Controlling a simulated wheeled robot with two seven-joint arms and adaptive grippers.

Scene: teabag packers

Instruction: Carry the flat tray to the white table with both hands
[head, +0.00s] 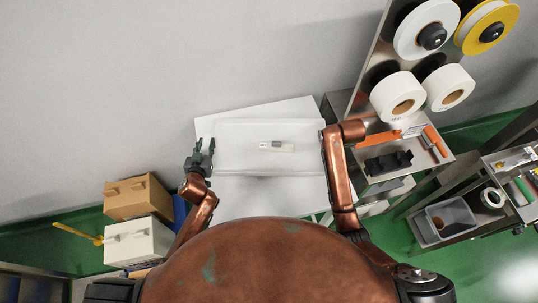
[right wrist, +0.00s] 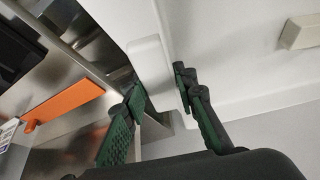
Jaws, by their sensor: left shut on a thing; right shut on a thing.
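The flat tray (head: 240,160) is white and lies level over the white table (head: 238,200), which shows past its near and far sides. Whether the tray touches the table cannot be told. My left gripper (head: 207,149) is shut on the tray's left edge. My right gripper (right wrist: 158,82) is shut on the tray's white rim in the right wrist view (right wrist: 147,62), with one finger on each side. In the head view my right arm covers that grip. A small pale box with a grey patch (head: 277,147) lies on the tray.
A metal stand with paper rolls (head: 398,97) and a bench with an orange tool (head: 379,138) stand close on the right. A brown box (head: 137,197) and a white box (head: 138,242) are at the lower left. A grey wall or floor area lies beyond the table.

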